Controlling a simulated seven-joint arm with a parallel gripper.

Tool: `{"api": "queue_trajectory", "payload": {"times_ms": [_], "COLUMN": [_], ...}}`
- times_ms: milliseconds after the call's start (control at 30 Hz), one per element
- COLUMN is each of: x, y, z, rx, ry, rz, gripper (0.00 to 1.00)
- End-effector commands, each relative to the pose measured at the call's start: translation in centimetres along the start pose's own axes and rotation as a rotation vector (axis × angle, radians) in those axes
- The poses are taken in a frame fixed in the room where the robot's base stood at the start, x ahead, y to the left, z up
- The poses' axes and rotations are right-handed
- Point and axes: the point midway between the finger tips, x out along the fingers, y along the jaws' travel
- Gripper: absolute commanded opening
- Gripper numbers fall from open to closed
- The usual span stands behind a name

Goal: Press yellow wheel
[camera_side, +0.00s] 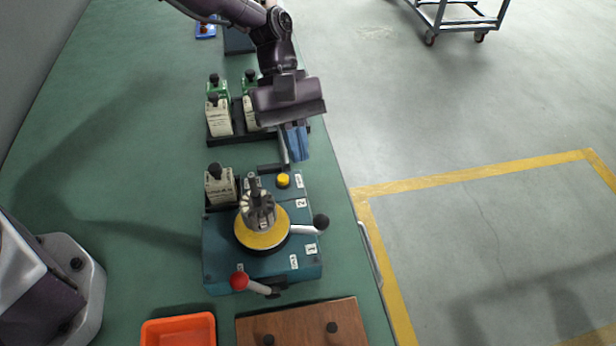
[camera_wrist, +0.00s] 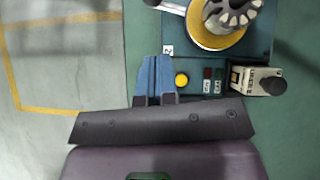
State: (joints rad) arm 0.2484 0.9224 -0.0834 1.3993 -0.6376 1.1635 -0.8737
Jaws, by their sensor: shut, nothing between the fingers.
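The yellow wheel (camera_side: 262,238) is a flat disc on top of the teal winding machine (camera_side: 222,262), with a grey slotted armature (camera_side: 258,212) standing upright at its centre. It shows at the top of the wrist view (camera_wrist: 204,38), partly cut off. A small round yellow button (camera_side: 283,180) sits on the machine's far end; it also shows in the wrist view (camera_wrist: 181,80). My gripper (camera_side: 299,157) has blue fingers, shut and empty, above the table's right side beyond the machine. In the wrist view its fingertips (camera_wrist: 154,59) lie just left of the button, apart from the wheel.
A black-knobbed lever (camera_side: 310,227) sticks out right of the wheel, and a red-knobbed lever (camera_side: 250,285) stands at the front. A labelled box (camera_side: 220,188) stands at the machine's far left. An orange tray (camera_side: 178,330) and a brown board (camera_side: 300,324) lie in front.

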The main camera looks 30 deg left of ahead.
Motion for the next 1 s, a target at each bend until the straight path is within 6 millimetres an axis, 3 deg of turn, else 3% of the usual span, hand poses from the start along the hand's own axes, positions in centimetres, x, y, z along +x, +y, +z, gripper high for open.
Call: {"api": "queue_trajectory", "payload": {"times_ms": [100,333,1000], "x": [-2.6,-5.4,-5.8], "y": [0.0,-0.2,-0.1], "z": [0.0,0.0,-0.2], "rx": [-0.001,-0.002,0.056], "ry": [0.002,0.001,0.011], "rz": [0.004,0.001,0.006], "gripper": [0.00,0.00,0.00]}}
